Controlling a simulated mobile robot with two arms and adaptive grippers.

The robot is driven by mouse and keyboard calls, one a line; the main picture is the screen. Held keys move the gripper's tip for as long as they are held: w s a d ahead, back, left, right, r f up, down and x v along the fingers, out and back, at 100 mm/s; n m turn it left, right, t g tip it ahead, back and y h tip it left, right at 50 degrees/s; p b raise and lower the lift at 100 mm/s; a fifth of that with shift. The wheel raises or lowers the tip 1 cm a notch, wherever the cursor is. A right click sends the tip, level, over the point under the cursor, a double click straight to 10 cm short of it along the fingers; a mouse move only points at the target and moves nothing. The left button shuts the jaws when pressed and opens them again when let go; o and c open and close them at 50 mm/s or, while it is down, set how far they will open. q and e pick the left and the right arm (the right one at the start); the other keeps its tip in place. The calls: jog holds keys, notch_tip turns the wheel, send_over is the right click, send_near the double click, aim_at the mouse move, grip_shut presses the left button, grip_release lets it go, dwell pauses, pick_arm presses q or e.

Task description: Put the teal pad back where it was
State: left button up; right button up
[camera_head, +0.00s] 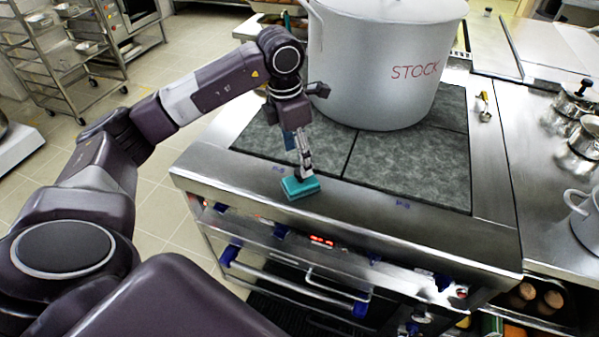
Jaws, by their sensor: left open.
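The teal pad (299,188) lies on the steel front rim of the stove, near its left part. My left gripper (304,174) points down right over the pad, with its fingertips at the pad's upper side. The gripper is open; whether the fingers touch the pad cannot be told. The gripper covers a small part of the pad. My right gripper is not in view.
A large grey stockpot (385,65) marked STOCK stands on the dark cooktop (408,166) behind the gripper. Blue knobs and a handle line the stove front below the rim. Small pots (586,138) stand on the right counter. The rim right of the pad is clear.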

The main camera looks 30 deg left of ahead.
aim_at(296, 173)
pick_arm(q)
jog(key=shift+s+a+r, duration=0.1)
jog(key=shift+s+r, duration=0.1)
jog(key=shift+r, duration=1.55)
jog(key=shift+f, duration=0.1)
